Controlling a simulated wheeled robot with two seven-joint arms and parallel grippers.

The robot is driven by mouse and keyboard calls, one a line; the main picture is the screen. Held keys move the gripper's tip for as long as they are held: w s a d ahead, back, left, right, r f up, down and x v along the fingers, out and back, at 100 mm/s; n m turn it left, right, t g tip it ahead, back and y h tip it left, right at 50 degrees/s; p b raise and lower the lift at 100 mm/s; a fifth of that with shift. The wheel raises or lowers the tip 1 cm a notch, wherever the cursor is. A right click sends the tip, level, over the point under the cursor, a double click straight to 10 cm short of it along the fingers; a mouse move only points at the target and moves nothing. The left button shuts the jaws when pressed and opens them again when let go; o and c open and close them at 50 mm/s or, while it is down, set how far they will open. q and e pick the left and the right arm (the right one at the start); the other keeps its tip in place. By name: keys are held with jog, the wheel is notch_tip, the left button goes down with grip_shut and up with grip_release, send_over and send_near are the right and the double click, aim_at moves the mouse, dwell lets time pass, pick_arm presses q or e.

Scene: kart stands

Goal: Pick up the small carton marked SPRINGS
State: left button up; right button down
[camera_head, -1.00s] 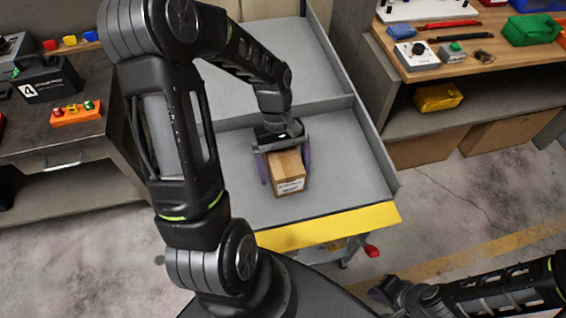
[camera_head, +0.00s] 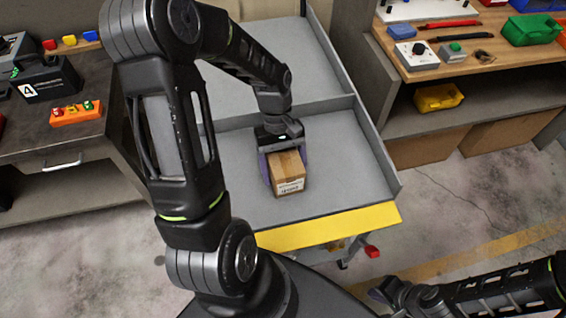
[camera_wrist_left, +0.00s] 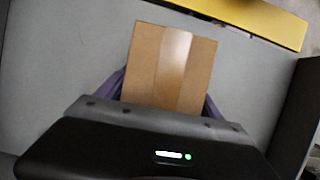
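A small brown cardboard carton (camera_head: 290,173) with a white label stands on the grey lower deck of the cart (camera_head: 338,160). The label's print is too small to read. My left gripper (camera_head: 283,168) is over the carton from behind, with a purple finger along each side, and looks shut on it. In the left wrist view the carton's top (camera_wrist_left: 170,68) sits between the two fingers, whose tips are mostly hidden by it. My right gripper (camera_head: 385,291) is low at the right, away from the cart; its opening cannot be made out.
A raised grey rim runs along the deck's right side, and a divider crosses behind the carton. A yellow strip (camera_head: 330,226) marks the front edge. Workbenches (camera_head: 60,148) stand left and right, with a yellow bin (camera_head: 438,97) on the right shelf. The deck around the carton is clear.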

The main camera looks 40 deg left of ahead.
aim_at(287, 165)
pick_arm(q)
jog(key=c, duration=1.6)
jog(key=shift+r, duration=0.15)
notch_tip(287, 165, up, 10)
jog(key=shift+r+b, duration=0.15)
jog(key=shift+b, duration=0.15)
